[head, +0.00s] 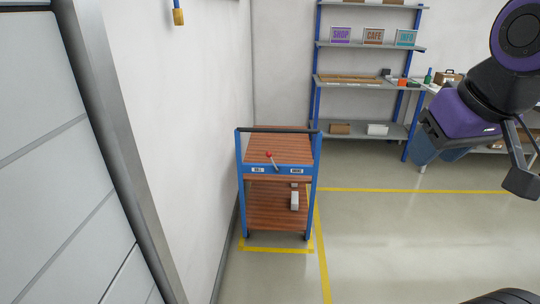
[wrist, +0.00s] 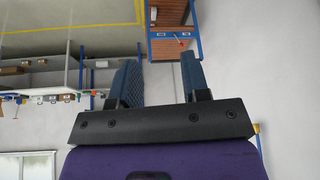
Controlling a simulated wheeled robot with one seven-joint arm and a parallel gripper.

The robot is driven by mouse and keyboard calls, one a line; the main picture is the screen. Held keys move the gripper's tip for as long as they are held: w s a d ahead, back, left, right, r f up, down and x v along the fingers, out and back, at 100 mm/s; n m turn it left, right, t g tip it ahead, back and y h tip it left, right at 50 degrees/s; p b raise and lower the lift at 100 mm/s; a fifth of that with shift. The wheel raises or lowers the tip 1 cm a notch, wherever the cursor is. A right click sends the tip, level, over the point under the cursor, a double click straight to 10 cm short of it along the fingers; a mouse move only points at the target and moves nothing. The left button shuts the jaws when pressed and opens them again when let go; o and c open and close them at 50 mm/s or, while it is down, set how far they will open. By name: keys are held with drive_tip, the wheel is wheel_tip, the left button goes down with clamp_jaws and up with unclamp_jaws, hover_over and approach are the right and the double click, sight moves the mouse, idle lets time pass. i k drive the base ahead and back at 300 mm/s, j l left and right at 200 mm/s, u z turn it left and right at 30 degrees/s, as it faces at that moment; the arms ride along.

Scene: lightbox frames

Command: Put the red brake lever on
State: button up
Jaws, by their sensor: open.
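The brake lever (head: 273,161) has a red ball knob on a thin stem. It sits on the blue front panel of a trolley (head: 278,213), between two small labels whose text is too small to read. The knob leans to the left in the head view. In the wrist view, which is upside down, the lever (wrist: 180,43) shows small and far beyond the fingers. My gripper (head: 438,154) is at the right of the head view, raised and well apart from the trolley. Its two blue fingers (wrist: 158,62) are open with nothing between them.
The trolley stands close to the white wall (head: 190,120), inside yellow floor lines (head: 325,260). A blue-framed shelf (head: 370,84) with signs and boxes stands at the back. A padlock-like yellow item (head: 178,17) hangs on the wall. The floor (head: 410,240) right of the trolley is clear.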

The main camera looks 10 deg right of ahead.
sight(268, 154)
drive_tip(key=i+l+u, duration=0.2)
drive_tip(key=i+l, duration=0.2)
drive_tip(key=i+l+u, duration=0.15)
drive_tip(key=i+l, duration=0.3)
drive_tip(key=i+l+u, duration=0.2)
drive_tip(key=i+l, duration=0.25)
drive_tip(key=i+l+u, duration=0.2)
drive_tip(key=i+l, duration=0.15)
drive_tip(key=l, duration=0.3)
drive_tip(key=i, duration=0.5)
